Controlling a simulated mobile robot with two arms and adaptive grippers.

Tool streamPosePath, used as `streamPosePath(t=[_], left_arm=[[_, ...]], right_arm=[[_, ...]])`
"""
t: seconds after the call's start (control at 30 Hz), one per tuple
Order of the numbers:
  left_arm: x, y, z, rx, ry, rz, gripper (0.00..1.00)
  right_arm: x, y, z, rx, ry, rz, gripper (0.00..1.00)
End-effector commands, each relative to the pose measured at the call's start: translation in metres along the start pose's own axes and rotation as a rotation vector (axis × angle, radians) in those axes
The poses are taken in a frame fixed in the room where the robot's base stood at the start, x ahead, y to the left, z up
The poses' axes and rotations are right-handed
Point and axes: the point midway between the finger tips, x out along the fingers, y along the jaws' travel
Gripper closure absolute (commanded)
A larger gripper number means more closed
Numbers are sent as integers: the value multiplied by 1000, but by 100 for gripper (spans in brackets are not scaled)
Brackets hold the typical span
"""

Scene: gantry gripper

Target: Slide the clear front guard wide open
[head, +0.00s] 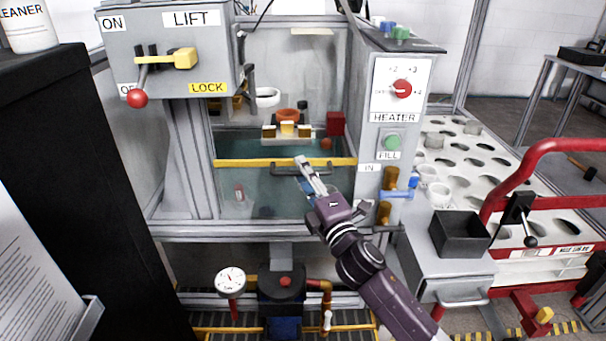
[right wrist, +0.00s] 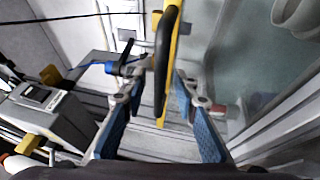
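The clear front guard (head: 245,185) is a see-through panel across the front of the tank opening, with a yellow top edge (head: 240,162). A dark bar handle (head: 287,170) sits just below that edge. My right gripper (head: 306,178) reaches up from the lower right to the handle. In the right wrist view its two blue-padded fingers (right wrist: 160,105) are apart, with the dark handle (right wrist: 168,50) and yellow edge (right wrist: 173,100) between them in the picture. I cannot tell whether either finger touches the handle. My left gripper is not in view.
A LIFT box with a red-knobbed lever (head: 137,98) is at upper left. The HEATER panel (head: 395,100) stands right of the opening, with brass and blue valves (head: 398,190) below. A dark open box (head: 462,235) and red frame (head: 500,190) are farther right. A gauge (head: 230,279) is below.

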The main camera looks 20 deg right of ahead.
Motion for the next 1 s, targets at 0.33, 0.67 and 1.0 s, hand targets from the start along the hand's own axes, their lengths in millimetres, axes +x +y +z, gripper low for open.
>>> streamPosePath(t=[0.33,0.67,1.0], left_arm=[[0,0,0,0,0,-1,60],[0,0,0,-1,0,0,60],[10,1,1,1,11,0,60]], right_arm=[[0,0,0,1,0,-1,84],[0,0,0,1,0,-1,100],[-3,-18,-1,2,0,-3,100]])
